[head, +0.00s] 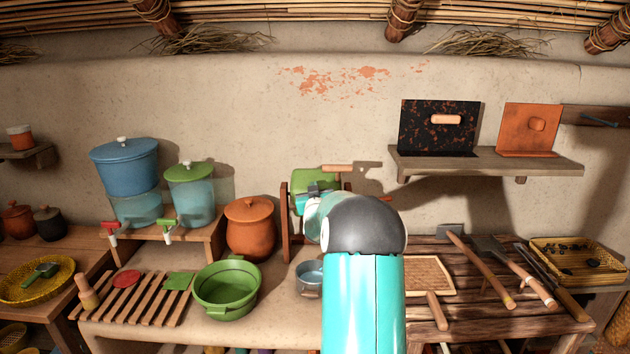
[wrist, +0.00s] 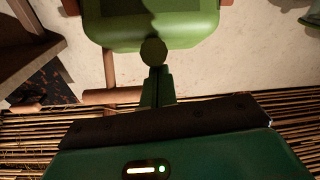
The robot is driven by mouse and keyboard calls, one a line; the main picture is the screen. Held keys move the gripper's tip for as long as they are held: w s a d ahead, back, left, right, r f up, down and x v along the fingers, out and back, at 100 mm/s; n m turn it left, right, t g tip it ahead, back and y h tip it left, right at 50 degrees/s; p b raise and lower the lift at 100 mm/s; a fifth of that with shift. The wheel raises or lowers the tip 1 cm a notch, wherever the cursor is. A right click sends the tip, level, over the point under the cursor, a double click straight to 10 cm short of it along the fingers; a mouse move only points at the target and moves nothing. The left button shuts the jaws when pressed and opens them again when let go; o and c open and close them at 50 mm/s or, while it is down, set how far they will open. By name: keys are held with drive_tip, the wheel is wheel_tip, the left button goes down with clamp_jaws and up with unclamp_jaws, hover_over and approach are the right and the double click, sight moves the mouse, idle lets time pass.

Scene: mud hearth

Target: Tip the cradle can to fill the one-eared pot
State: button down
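The cradle can (head: 316,180) is green and sits in a wooden frame on the counter, partly behind my arm. Its green body fills the top of the wrist view (wrist: 150,30), with a round knob (wrist: 153,52) at its lower edge. A wooden bar handle (head: 337,168) sticks out to the right; it also shows in the wrist view (wrist: 113,96). My gripper (head: 318,190) is at the can's front; whether its fingers hold anything is unclear. The small blue-grey pot (head: 309,280), seemingly the one-eared pot, stands below the can, upright, its right side hidden by my arm.
A green pot (head: 227,291) and a lidded clay pot (head: 250,229) stand left of the can. Two water dispensers stand further left. A wooden bench (head: 470,313) with long tools is at right, and a shelf (head: 480,162) is on the wall.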

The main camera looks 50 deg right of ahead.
drive_tip(key=shift+s+a+f, duration=0.2)
drive_tip(key=shift+s+f, duration=0.05)
drive_tip(key=shift+f, duration=0.45)
drive_tip(key=shift+r, duration=0.15)
wheel_tip(320, 180, up, 4)
drive_tip(key=s+a+f, duration=0.4)
drive_tip(key=s+a, duration=0.2)
drive_tip(key=a, duration=0.1)
drive_tip(key=s+d+f+n+t+h, duration=0.1)
drive_tip(key=s+d+f+n+h, duration=0.15)
drive_tip(key=s+n, duration=0.45)
drive_tip(key=s+d+f+n+t+h, duration=0.2)
drive_tip(key=s+n+h, duration=0.15)
drive_tip(key=n, duration=0.45)
drive_tip(key=w+d+r+y, duration=0.1)
drive_tip(key=w+d+r, duration=0.6)
drive_tip(key=d, duration=0.2)
drive_tip(key=shift+w+d, duration=0.2)
